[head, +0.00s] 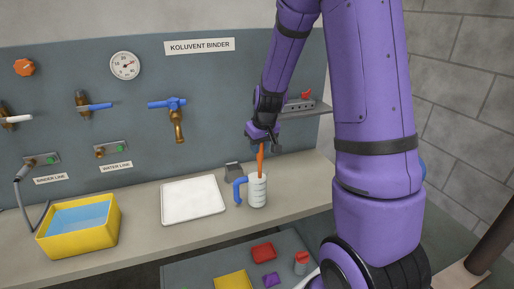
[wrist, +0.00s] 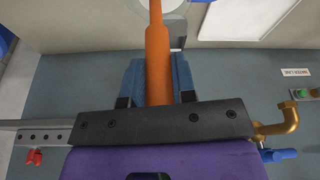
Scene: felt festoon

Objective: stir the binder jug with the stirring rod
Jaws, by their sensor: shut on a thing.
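The binder jug (head: 257,190) is white with dark markings and a blue handle, upright on the bench to the right of a white tray. The orange stirring rod (head: 260,159) stands nearly upright with its lower end inside the jug's mouth. My gripper (head: 262,139) is above the jug and shut on the rod's upper part. In the wrist view the rod (wrist: 157,50) runs between my two blue fingers, and part of the jug's pale rim (wrist: 178,8) shows at the top edge. The rod's tip and the jug's contents are hidden.
A white tray (head: 193,200) lies left of the jug, with a small grey block (head: 233,169) behind. A yellow tub (head: 80,226) of blue liquid is farther left. A brass tap (head: 178,125) and a grey shelf (head: 305,110) project from the panel.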

